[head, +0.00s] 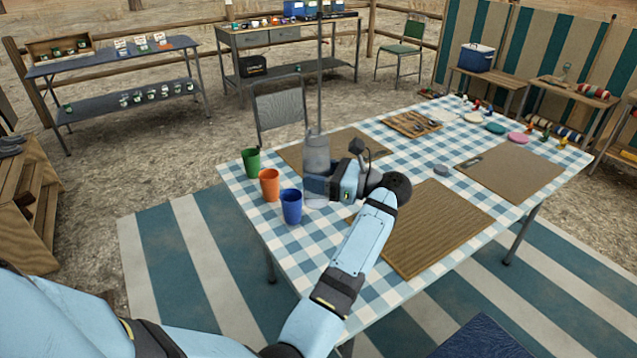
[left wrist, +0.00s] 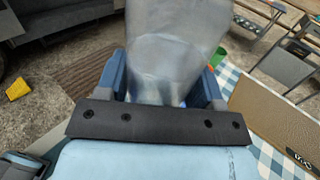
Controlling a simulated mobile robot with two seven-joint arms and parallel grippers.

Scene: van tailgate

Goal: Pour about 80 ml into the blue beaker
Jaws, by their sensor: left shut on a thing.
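A blue beaker (head: 291,206) stands upright near the table's left edge, beside an orange beaker (head: 269,185) and a green beaker (head: 251,163). My left gripper (head: 318,187) is shut on a clear pitcher (head: 316,153), just right of the blue beaker in the head view. The pitcher looks upright; whether its base touches the table I cannot tell. In the left wrist view the pitcher (left wrist: 172,50) sits between both blue fingers (left wrist: 160,88). Its liquid level is not clear. My right gripper is not in view.
The checked table (head: 300,262) carries brown mats (head: 437,225), a cutlery tray (head: 411,124) and several coloured plates at the back right. A chair (head: 280,110) stands behind the table. Checked cloth is bare in front of the blue beaker.

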